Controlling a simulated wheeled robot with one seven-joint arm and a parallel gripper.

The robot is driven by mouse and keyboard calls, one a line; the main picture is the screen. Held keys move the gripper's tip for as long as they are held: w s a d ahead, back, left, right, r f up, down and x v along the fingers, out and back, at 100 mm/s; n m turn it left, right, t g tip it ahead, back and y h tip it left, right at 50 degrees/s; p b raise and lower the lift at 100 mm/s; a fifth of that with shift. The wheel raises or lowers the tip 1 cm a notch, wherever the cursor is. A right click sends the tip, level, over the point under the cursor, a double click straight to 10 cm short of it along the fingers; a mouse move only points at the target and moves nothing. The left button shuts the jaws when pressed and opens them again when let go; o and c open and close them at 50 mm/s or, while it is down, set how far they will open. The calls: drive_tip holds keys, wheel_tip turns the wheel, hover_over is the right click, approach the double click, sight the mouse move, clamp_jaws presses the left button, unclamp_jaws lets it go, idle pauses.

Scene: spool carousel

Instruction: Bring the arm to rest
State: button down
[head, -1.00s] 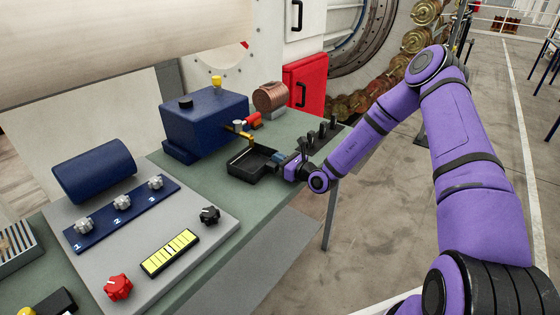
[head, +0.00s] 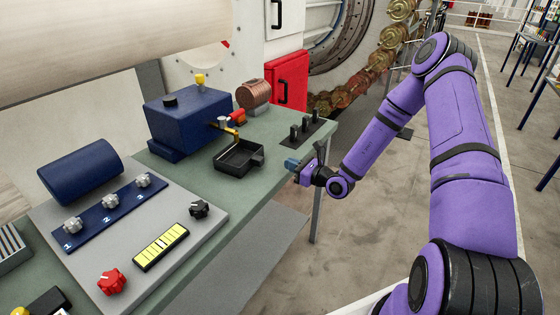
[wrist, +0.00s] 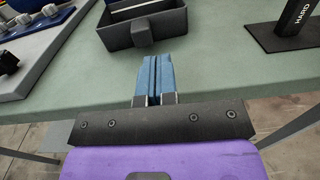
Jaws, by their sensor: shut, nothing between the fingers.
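My gripper (head: 290,163) is at the end of the purple arm, at the front edge of the green table (head: 205,190). In the wrist view my gripper (wrist: 154,62) shows its two blue fingers pressed together with nothing between them. The fingertips point at the black tray (wrist: 145,28), with a small gap seen between them and its near side. The tray (head: 240,158) stands on the table to the left of my gripper in the head view.
A blue box with a brass spout (head: 188,115) stands behind the tray. Black upright pieces (head: 305,128) stand at the table's right end. A control panel with knobs (head: 135,235) lies at the left. Open floor (head: 385,215) is to the right of the table.

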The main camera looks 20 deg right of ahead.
drive_tip(key=s+a+r+n+g+y, duration=0.1)
drive_tip(key=s+a+r+n+g, duration=0.5)
drive_tip(key=s+r+n, duration=0.4)
drive_tip(key=s+a+r+n+g, duration=0.3)
drive_tip(key=s+r+n+g, duration=0.5)
drive_tip(key=r, duration=0.4)
drive_tip(key=s+d+r+n+t+h, duration=0.2)
drive_tip(key=s+d+r+n+h, duration=0.2)
drive_tip(key=s+r, duration=0.3)
drive_tip(key=s+d+r+n+t+h, duration=0.2)
drive_tip(key=s+d+r+n+h, duration=0.2)
drive_tip(key=s, duration=0.9)
wheel_tip(320, 180, up, 4)
drive_tip(key=n+h, duration=0.3)
drive_tip(key=shift+d+f, duration=0.2)
drive_tip(key=shift+d, duration=0.2)
drive_tip(key=shift+w, duration=0.1)
